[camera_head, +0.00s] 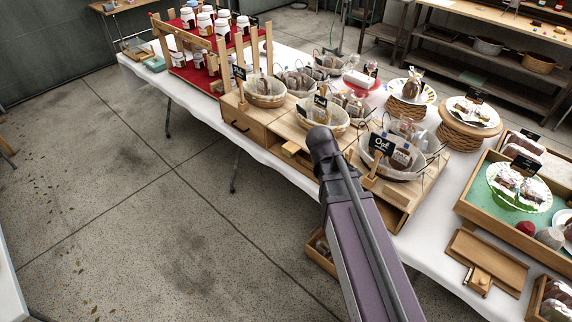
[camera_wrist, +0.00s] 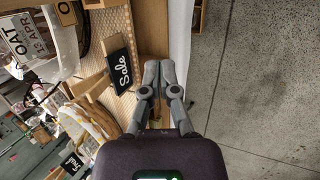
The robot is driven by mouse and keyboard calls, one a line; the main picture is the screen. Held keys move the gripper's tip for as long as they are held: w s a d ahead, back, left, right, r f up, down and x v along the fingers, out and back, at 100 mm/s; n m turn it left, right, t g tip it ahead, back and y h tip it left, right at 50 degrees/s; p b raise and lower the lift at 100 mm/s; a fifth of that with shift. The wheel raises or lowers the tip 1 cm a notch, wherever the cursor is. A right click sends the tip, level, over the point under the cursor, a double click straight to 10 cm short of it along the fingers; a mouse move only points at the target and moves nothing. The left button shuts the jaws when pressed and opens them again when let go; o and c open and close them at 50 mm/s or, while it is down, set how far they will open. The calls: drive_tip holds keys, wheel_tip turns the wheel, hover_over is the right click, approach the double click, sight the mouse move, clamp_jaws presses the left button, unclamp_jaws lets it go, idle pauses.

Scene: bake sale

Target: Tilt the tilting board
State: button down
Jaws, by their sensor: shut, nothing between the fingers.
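A flat wooden board (camera_head: 497,257) lies on the white-covered table at the lower right of the head view, with a small wooden piece bearing metal parts at its front. It may be the tilting board; I cannot tell for sure. My gripper (camera_wrist: 158,72) is shut and empty in the wrist view. In the head view my arm hides the gripper. No board that clearly tilts shows in the wrist view.
Lined baskets (camera_head: 333,126) with bagged goods and signs stand on the wooden display (camera_head: 250,126). A red-shelved rack (camera_head: 212,45) with jars stands far left. A wooden tray (camera_head: 478,190) with cakes is at right. Open floor (camera_wrist: 255,80) lies in front of the table.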

drive_tip(key=w+a+f+n+t+h+b, duration=0.1)
drive_tip(key=w+a+f+n+t+b, duration=0.2)
drive_tip(key=a+n+b, duration=0.3)
drive_tip(key=w+a+f+n+t+h+b, duration=0.1)
drive_tip(key=w+a+f+n+t+b, duration=0.2)
drive_tip(key=a+n+b, duration=0.3)
drive_tip(key=w+a+f+n+t+h+b, duration=0.2)
drive_tip(key=a+n+b, duration=0.4)
drive_tip(key=a, duration=0.5)
drive_tip(key=shift+w+a+f+n+t+b, duration=0.3)
drive_tip(key=shift+w+a+f+t+b, duration=0.15)
drive_tip(key=shift+w+f, duration=0.45)
drive_tip(key=shift+d, duration=0.1)
drive_tip(key=w+d, duration=0.5)
drive_tip(key=w, duration=0.2)
drive_tip(key=shift+w+d+r+p, duration=0.2)
drive_tip(key=shift+d+r+p, duration=0.15)
drive_tip(key=shift+p, duration=0.05)
